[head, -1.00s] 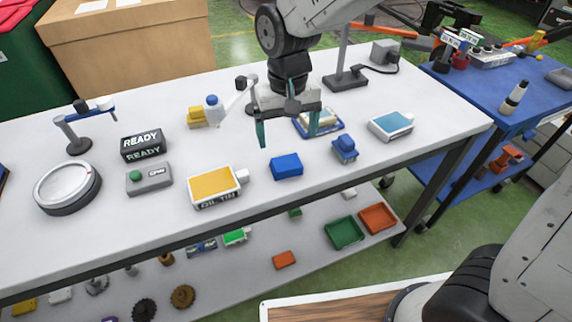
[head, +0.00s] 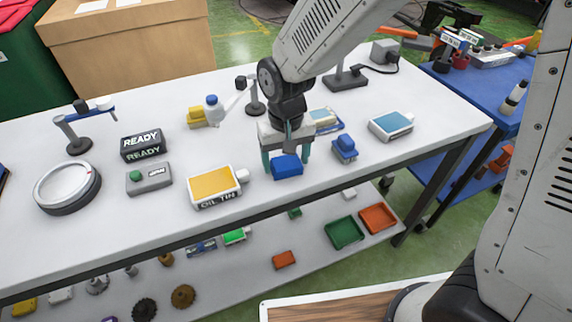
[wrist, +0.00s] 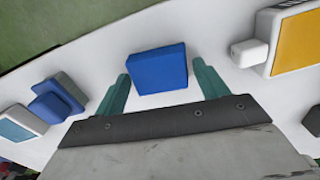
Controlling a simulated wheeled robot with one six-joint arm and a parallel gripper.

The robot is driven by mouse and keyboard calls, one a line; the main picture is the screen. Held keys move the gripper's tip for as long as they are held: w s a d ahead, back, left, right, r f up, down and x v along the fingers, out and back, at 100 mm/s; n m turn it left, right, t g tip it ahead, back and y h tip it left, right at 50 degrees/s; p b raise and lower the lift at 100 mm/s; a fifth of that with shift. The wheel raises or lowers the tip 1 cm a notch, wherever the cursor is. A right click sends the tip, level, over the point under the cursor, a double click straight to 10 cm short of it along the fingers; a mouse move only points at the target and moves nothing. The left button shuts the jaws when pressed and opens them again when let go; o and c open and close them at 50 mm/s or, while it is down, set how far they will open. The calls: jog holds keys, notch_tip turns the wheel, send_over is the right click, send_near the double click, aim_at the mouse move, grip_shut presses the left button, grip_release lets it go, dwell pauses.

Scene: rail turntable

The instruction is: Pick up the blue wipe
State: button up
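The blue wipe (head: 287,166) is a small blue block on the white table, near its front edge. My gripper (head: 286,164) is just behind and above it in the head view, with its green fingers apart to either side. In the wrist view the blue wipe (wrist: 157,70) lies ahead of and between the fingertips of my gripper (wrist: 161,80), with white table showing on both sides. The fingers are open and do not appear to touch it. The exact height gap cannot be told.
The yellow-topped oil tin (head: 213,184) stands to the left and a blue-and-grey block (head: 344,150) to the right. A blue-topped white box (head: 391,126) is farther right. The table's front edge is close by.

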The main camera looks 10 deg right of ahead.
jog(key=c, duration=0.6)
jog(key=shift+r, duration=0.15)
